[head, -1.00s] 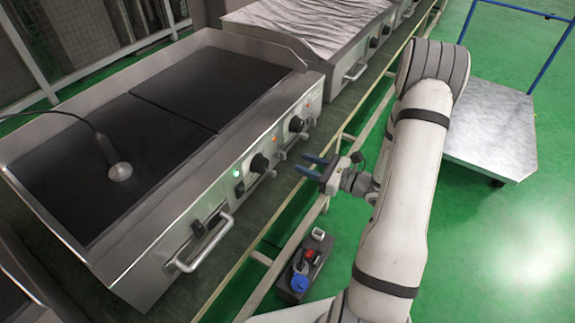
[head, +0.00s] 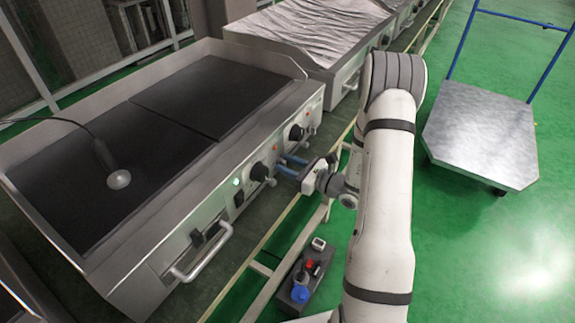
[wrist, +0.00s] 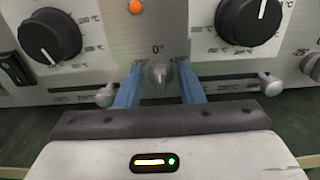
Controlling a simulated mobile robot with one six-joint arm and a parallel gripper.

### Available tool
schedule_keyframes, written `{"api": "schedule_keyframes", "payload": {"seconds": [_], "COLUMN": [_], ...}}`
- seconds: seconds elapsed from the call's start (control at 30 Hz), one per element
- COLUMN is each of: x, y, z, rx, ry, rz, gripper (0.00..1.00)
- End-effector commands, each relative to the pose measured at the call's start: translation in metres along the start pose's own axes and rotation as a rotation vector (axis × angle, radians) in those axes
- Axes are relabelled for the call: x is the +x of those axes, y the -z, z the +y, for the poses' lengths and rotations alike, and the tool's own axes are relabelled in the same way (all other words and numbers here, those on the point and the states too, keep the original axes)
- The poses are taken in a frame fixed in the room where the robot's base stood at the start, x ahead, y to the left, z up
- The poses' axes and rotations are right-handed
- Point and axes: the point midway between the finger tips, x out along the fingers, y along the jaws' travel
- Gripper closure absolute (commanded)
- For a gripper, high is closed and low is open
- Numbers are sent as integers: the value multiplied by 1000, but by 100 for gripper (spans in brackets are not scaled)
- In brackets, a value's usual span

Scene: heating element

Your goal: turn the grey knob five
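A small grey knob (wrist: 158,76) with a pointed lever sits on the steel front panel, under an orange lamp and a "0°" mark. My gripper (wrist: 159,72) is open, with one blue finger on each side of this knob and a narrow gap on both sides. In the head view my gripper (head: 281,164) is at the griddle's (head: 165,215) front panel, between the two black knobs, and the grey knob there is too small to make out. Other grey knobs stand at the left (wrist: 105,95) and right (wrist: 270,84) in the wrist view.
Large black dials flank the fingers at left (wrist: 50,36) and right (wrist: 250,20). A black switch (wrist: 14,70) is at far left. A dark box with small items (head: 305,278) lies on the floor below. A flat cart (head: 483,135) stands at right.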

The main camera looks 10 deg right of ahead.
Motion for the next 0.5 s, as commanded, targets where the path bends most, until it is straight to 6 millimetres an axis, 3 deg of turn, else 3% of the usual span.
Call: {"api": "schedule_keyframes", "payload": {"seconds": [0.37,0.5], "x": [0,0], "y": [0,0], "z": [0,1], "rx": [0,3], "ry": [0,-1], "rz": [0,0], "gripper": [94,96]}}
